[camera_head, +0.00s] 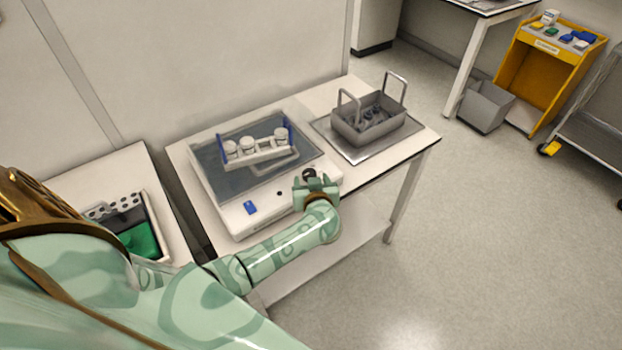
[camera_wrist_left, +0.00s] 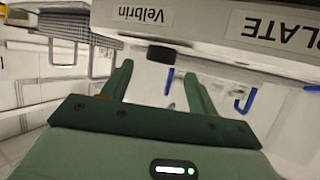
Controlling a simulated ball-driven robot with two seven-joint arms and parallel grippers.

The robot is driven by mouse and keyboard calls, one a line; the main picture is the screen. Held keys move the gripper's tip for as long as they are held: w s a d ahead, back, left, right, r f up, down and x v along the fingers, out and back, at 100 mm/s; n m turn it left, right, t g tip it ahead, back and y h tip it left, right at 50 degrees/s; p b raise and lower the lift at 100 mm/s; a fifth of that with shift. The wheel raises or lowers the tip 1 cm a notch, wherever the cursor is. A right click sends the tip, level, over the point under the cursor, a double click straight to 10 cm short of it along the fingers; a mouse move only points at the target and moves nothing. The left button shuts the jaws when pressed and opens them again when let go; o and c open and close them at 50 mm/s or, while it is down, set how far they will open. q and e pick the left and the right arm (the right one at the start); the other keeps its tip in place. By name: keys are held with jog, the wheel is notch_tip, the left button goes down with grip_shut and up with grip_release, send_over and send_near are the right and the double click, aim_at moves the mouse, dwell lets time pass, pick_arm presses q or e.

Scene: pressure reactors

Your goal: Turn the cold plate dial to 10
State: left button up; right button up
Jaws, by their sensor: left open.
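The cold plate (camera_head: 232,217) is a white box with a dark glassy top, on a white table. Its black dial (camera_head: 308,173) sits on the front panel near the right end, partly hidden by my left gripper (camera_head: 314,183). In the left wrist view the dial (camera_wrist_left: 161,55) shows as a short black knob under the upside-down "Velbrin" label. My left gripper (camera_wrist_left: 158,76) is open, with one finger to each side of the dial in that picture. The dial seems a little beyond the fingertips, and I see no contact. The dial's setting is not readable. My right gripper is not in view.
A rack with white-capped vials (camera_head: 257,151) stands on the plate. A blue switch (camera_head: 250,208) is on the panel's left part. A grey metal basket (camera_head: 369,120) sits on a tray to the right. A green-bottomed box (camera_head: 141,240) is at left.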

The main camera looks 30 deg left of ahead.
aim_at(310, 173)
pick_arm(q)
jog(key=shift+b+x, duration=0.65)
jog(key=shift+x, duration=1.35)
jog(key=c, duration=1)
